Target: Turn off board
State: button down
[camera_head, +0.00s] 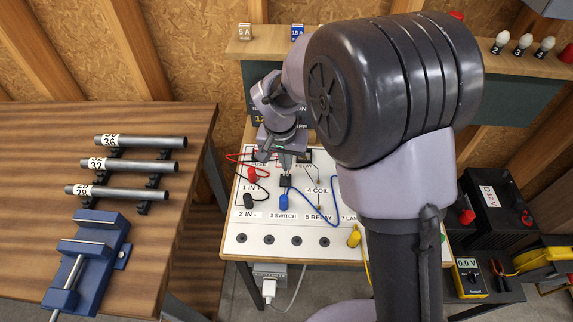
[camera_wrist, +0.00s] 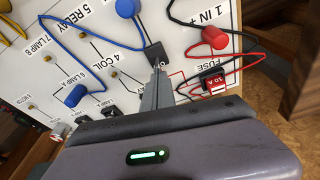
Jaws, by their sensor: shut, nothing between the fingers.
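The board (camera_head: 265,225) is a white panel on a wooden bench, with printed labels, plugs and wires. In the head view my gripper (camera_head: 286,178) points down at it near the label 3 SWITCH. The fingers are shut with nothing between them. Their tips are at or just above a small black switch (camera_wrist: 155,53) in the wrist view; I cannot tell whether they touch it. The switch also shows in the head view (camera_head: 286,181). A blue plug (camera_head: 284,202) sits just below the switch. A red plug (camera_wrist: 214,38) and a fuse marked 10 A (camera_wrist: 213,79) lie to the right in the wrist view.
My arm hides the board's right part. A row of round black knobs (camera_head: 269,241) lines its front. A blue vise (camera_head: 88,255) and several pipes (camera_head: 140,141) are on the left table. A multimeter (camera_head: 468,277) and black batteries (camera_head: 490,203) stand at right.

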jog(key=shift+s+r, duration=0.15)
jog(key=shift+s, duration=0.2)
jog(key=shift+w, duration=0.1)
jog(key=shift+r+p, duration=0.65)
jog(key=shift+r, duration=0.15)
